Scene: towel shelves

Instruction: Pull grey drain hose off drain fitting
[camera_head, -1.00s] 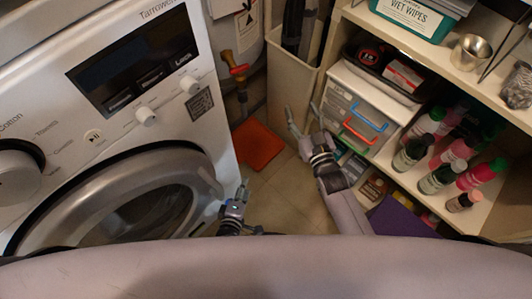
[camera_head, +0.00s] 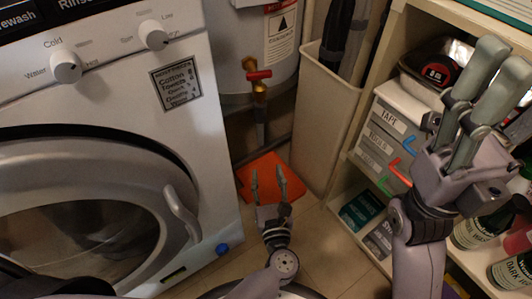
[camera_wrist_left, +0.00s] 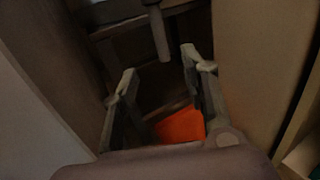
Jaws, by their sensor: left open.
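A valve (camera_head: 259,76) with a red handle and brass body sits low on the white tank, with a dark pipe (camera_head: 261,128) hanging below it. In the left wrist view a grey tube (camera_wrist_left: 159,34) hangs down ahead of the fingers, near the middle. I cannot tell for sure whether it is the drain hose, and no fitting shows clearly. My left gripper (camera_head: 268,186) is open and empty over the orange mat, below the valve and apart from the pipe. Its spread fingers (camera_wrist_left: 161,75) also show in the wrist view. My right gripper (camera_head: 480,95) is raised before the shelves; its finger gap is unclear.
The washing machine (camera_head: 205,130) stands at left, with a door handle sticking out. A tall cream bin (camera_head: 320,125) and the shelf unit (camera_head: 352,180) bound the gap on the right. The orange mat (camera_head: 285,165) lies on the tiled floor. Drawers and bottles fill the shelves.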

